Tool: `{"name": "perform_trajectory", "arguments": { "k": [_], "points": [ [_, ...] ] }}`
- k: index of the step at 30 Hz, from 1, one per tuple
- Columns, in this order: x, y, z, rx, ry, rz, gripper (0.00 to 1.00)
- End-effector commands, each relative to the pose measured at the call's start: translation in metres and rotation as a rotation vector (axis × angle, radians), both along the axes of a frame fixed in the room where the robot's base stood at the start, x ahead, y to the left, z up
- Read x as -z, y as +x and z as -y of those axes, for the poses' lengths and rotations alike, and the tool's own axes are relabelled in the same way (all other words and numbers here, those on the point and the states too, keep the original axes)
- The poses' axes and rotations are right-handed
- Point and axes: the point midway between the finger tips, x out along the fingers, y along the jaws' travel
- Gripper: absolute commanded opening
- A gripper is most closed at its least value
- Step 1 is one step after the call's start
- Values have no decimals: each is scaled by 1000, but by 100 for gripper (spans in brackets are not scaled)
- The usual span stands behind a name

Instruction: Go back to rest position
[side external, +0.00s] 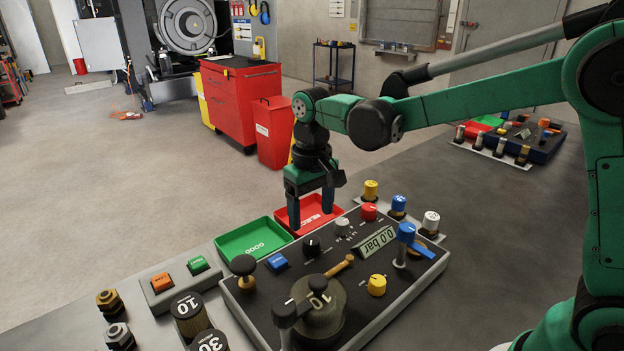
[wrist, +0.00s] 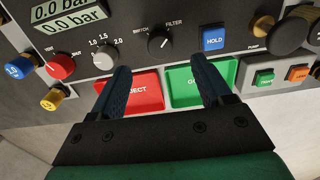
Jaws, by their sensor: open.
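My gripper (side external: 310,210) hangs pointing down at the far edge of the control panel (side external: 402,287), above the red REJECT tray (side external: 334,209) and beside the green GOOD tray (side external: 243,241). Its two blue-black fingers are apart with nothing between them. In the wrist view my gripper (wrist: 165,82) is open, its fingers overlapping the view of the red tray (wrist: 145,95) and the green tray (wrist: 188,88). Both trays look empty where visible. My green arm reaches in from the right.
The panel carries a black FILTER switch (wrist: 160,43), a blue HOLD button (wrist: 213,38), a red knob (wrist: 60,66), a blue-topped lever (side external: 406,233) and a pump handle (side external: 243,266). Dark weights (side external: 190,313) stand at the front left. A red bin (side external: 272,130) stands on open floor behind.

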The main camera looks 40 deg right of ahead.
Motion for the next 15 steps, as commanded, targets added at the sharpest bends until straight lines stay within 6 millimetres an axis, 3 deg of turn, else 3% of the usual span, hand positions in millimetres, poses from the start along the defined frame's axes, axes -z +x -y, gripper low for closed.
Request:
{"name": "perform_trajectory", "arguments": {
  "k": [9,15],
  "points": [
    [-3,-2,1,0,1,12,72],
    [-23,-23,12,-1,12,132,72]
  ]
}}
